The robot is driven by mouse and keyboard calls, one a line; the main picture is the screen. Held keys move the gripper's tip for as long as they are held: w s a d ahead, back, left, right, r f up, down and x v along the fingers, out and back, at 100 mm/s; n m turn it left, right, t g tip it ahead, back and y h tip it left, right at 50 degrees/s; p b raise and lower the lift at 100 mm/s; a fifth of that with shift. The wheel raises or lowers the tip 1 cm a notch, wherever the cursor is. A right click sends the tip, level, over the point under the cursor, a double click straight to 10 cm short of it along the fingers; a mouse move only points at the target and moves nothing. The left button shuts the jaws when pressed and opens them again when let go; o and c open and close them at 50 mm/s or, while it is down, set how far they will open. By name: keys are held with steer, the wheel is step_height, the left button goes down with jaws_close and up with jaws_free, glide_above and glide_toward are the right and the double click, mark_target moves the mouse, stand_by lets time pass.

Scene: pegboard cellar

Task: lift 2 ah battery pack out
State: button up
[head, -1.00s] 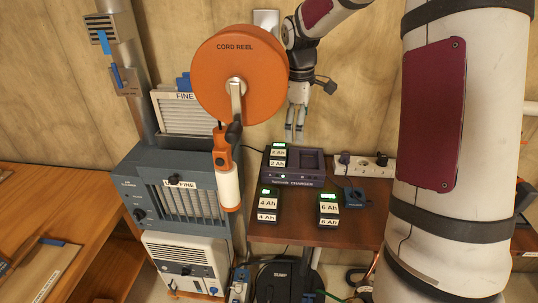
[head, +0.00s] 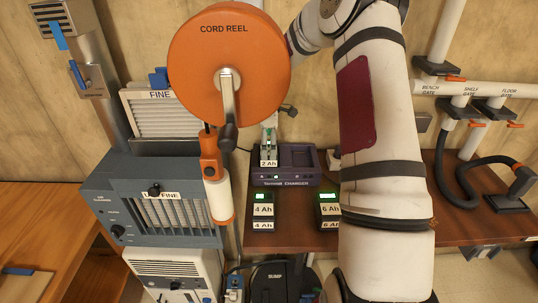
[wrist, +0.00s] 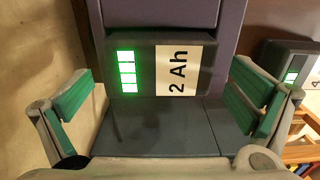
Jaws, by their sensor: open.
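The 2 Ah battery pack (head: 268,162) sits in the left bay of the purple charger (head: 298,180) in the head view. In the wrist view the pack (wrist: 140,70) is dark with a lit green gauge and a white "2 Ah" label. My gripper (wrist: 162,105) is open, with a green-padded finger on either side of the pack and visible gaps between. In the head view my gripper (head: 269,137) is just above the pack, partly hidden behind the cord reel.
The 4 Ah pack (head: 263,208) and 6 Ah pack (head: 328,210) stand in front of the charger. The orange cord reel (head: 240,50) hangs close at left, above the air cleaner (head: 150,200). Hoses and pipes (head: 470,150) are at right.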

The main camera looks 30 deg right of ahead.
steer(key=shift+f, duration=1.1)
steer(key=c, duration=1)
steer(key=shift+r, duration=0.15)
steer(key=shift+r, duration=0.5)
step_height(320, 180, up, 2)
steer(key=shift+r+b, duration=0.15)
steer(key=shift+b, duration=0.2)
steer(key=s+a+r+p, duration=0.1)
steer(key=s+a, duration=0.3)
steer(key=s, duration=1.1)
steer(key=shift+s+r, duration=0.25)
steer(key=shift+a, duration=0.1)
